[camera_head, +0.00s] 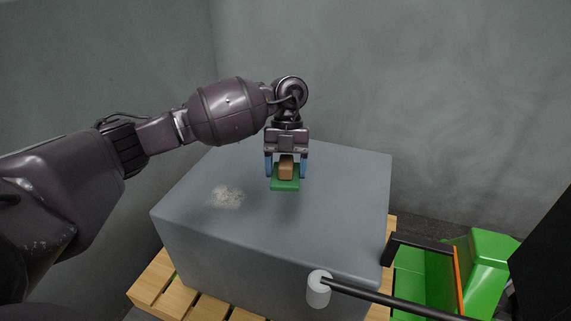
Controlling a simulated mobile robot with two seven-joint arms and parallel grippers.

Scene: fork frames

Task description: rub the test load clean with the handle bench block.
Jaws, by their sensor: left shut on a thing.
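The test load (290,235) is a large grey-blue block with a flat top. A pale, speckled smudge (227,197) marks the left part of its top. My left gripper (286,172) points down over the back right part of the top and is shut on the handle bench block (285,184). That block has a green base and a brown handle between the blue fingertips. The block is to the right of the smudge and apart from it. I cannot tell whether its base touches the top. My right gripper is not in view.
The test load stands on a wooden pallet (152,281). A green machine (482,262) with a black bar is at the lower right. A black rod with a white cylindrical end (318,289) crosses the load's front right edge. Grey walls stand behind; the load's top is otherwise clear.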

